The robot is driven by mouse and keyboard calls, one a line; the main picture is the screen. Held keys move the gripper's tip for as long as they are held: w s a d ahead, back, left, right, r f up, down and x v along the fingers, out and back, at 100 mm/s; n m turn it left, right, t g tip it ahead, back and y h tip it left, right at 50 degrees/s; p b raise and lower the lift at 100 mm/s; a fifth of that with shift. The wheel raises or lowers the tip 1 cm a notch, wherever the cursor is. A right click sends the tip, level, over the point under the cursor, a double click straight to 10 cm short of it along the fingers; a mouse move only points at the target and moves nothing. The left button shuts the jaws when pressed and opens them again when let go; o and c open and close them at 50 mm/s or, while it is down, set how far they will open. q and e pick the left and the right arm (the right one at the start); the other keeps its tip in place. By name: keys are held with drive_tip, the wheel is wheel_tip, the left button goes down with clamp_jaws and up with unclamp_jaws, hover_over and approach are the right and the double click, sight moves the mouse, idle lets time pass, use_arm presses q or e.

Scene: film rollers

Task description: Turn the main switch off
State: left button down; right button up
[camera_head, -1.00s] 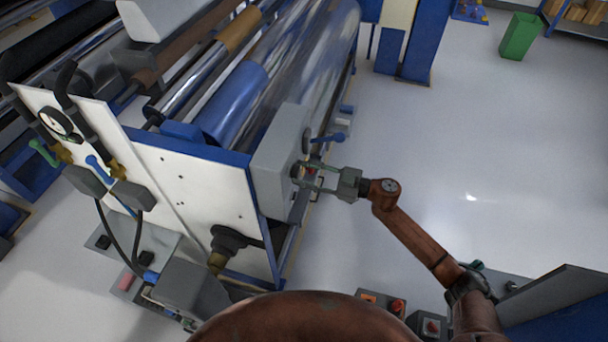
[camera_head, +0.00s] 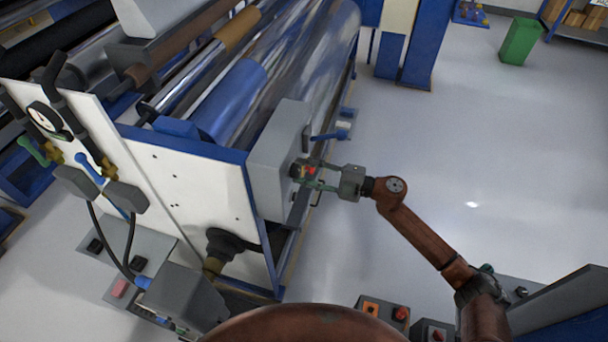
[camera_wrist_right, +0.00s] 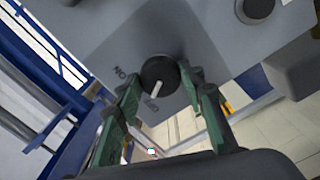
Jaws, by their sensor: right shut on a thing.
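The main switch is a round black knob (camera_wrist_right: 160,75) with a white pointer mark, on the face of a grey box (camera_head: 277,150) at the machine's end. In the right wrist view, an "ON" label stands left of the knob. The white mark points down towards a second, hard-to-read label. My right gripper (camera_head: 302,173) is at the box face, and its green fingers (camera_wrist_right: 162,85) are on either side of the knob, shut on it. In the head view the fingers partly hide the knob. My left gripper is not in view.
Another round knob (camera_wrist_right: 255,8) is on the grey face. A control box with a red button (camera_head: 400,313) stands near the bottom.

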drive_tip(key=shift+f+n+b, duration=0.1)
drive_tip(key=shift+n+b, duration=0.2)
drive_tip(key=shift+n, duration=0.3)
drive_tip(key=o, duration=1.2)
drive_tip(key=shift+c, duration=0.2)
